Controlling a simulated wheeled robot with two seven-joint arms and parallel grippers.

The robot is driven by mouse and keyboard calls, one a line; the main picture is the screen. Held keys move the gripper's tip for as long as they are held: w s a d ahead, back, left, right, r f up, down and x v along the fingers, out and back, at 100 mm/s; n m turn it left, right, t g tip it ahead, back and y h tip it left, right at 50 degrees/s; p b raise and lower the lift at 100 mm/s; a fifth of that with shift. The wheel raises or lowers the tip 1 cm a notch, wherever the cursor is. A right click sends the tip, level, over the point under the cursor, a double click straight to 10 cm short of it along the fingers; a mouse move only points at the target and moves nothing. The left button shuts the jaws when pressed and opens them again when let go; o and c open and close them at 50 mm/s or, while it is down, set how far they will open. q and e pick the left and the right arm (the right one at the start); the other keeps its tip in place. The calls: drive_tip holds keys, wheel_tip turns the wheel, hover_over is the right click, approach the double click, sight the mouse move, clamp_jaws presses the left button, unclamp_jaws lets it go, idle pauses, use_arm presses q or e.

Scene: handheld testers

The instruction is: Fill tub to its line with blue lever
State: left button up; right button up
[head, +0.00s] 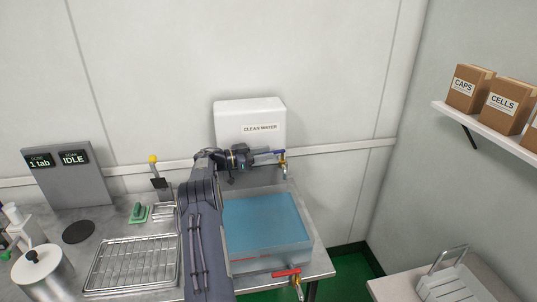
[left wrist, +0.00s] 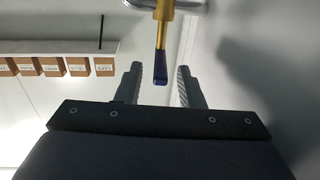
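The blue lever (head: 271,152) sits on a brass tap (head: 283,163) below the white clean water tank (head: 250,112). In the head view it points left, toward my left gripper (head: 258,156). In the left wrist view the lever's dark blue end (left wrist: 161,67) lies between the fingertips of my open left gripper (left wrist: 159,78), with gaps on both sides. The clear tub (head: 268,263) stands under the tap and holds blue water (head: 262,222). A red mark shows low on the tub's front; my arm hides its left side. My right gripper is out of view.
A red-levered tap (head: 287,272) sits at the tub's front. A wire rack (head: 130,264) and a green-based tool (head: 139,212) lie on the counter at left. Boxes (head: 470,88) stand on the right wall shelf (head: 485,125). A grey panel (head: 75,180) stands at far left.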

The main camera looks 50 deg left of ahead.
use_arm(q)
drive_tip(key=b+v, duration=0.1)
drive_tip(key=v, duration=0.5)
